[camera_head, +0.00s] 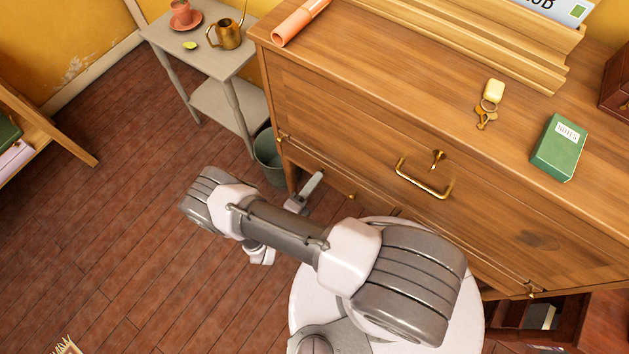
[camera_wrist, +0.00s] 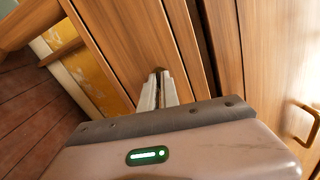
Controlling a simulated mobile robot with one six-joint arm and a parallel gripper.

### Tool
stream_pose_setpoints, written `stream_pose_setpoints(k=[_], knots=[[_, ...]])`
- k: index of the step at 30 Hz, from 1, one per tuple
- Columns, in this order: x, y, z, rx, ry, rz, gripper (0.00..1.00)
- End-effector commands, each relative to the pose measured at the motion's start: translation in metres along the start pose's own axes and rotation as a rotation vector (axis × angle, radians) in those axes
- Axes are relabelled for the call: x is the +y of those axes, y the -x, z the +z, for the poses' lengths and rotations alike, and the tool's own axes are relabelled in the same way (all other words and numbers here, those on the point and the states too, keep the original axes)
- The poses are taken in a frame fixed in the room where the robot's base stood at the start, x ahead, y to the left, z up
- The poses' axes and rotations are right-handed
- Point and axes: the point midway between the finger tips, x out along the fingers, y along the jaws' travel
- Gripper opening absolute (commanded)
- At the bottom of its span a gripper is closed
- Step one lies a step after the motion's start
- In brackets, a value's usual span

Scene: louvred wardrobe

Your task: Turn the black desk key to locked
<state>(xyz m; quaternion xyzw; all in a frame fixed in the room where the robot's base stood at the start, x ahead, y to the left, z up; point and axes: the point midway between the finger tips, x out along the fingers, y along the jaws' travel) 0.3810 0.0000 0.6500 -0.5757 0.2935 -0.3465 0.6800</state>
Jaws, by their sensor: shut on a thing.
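The wooden desk (camera_head: 345,120) fills the right of the head view. My gripper (camera_head: 316,181) is low at the left part of its front. In the wrist view my gripper (camera_wrist: 158,78) has its fingertips close together against the wooden front (camera_wrist: 125,50), shut on a small dark thing (camera_wrist: 159,71). The fingers hide most of it, so I cannot tell its shape, its turn or whether it is the black key. No black key shows clearly in either view. A brass key (camera_head: 438,158) sits in the desk front above the brass handle (camera_head: 424,180).
A small brass knob (camera_head: 351,196) is on the lower front, right of my gripper. A green bin (camera_head: 268,158) stands beside the desk's left leg. A small grey table (camera_head: 205,55) is at the back.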

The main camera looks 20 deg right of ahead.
Motion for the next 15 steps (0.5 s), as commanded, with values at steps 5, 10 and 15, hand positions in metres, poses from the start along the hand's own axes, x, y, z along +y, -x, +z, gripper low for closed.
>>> stream_pose_setpoints(k=[5, 10, 15], knots=[[0.0023, 0.0002, 0.0004, 0.000, -0.158, -0.001, 0.00], [0.0017, 0.0002, 0.0007, -0.001, -0.322, 0.000, 0.00], [0.0013, 0.0002, 0.0007, -0.001, -0.482, 0.000, 0.00]])
